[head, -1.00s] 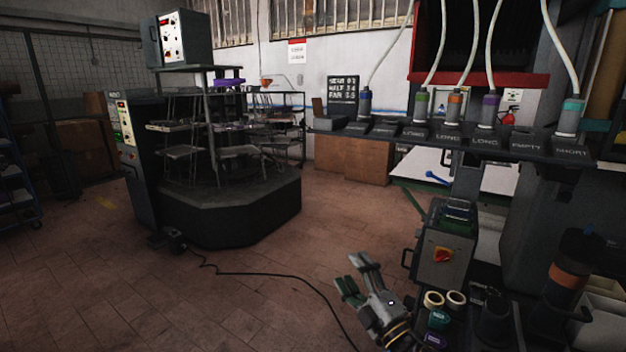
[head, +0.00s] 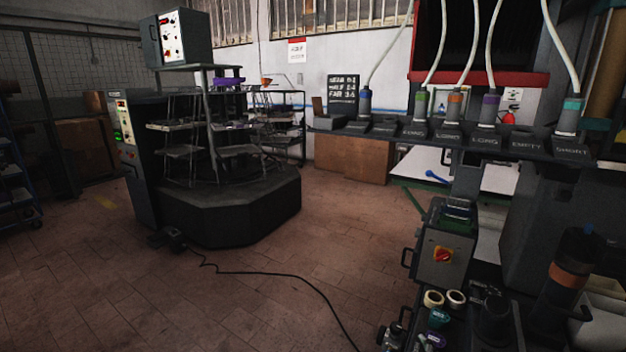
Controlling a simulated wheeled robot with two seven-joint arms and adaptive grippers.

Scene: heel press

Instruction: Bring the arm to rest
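A small grey part of what looks like my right gripper (head: 391,337) shows at the bottom edge of the head view, left of the tape rolls. Its fingers cannot be made out, so its opening and anything in it are hidden. My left gripper is not in view.
A grey control box with a red-yellow switch (head: 443,253) stands right of centre. Tape rolls (head: 444,298) lie below it. A rack with labelled slots (head: 470,137) holds hosed tools. A dark carousel machine (head: 230,205) stands left. A cable (head: 275,275) crosses the otherwise clear floor.

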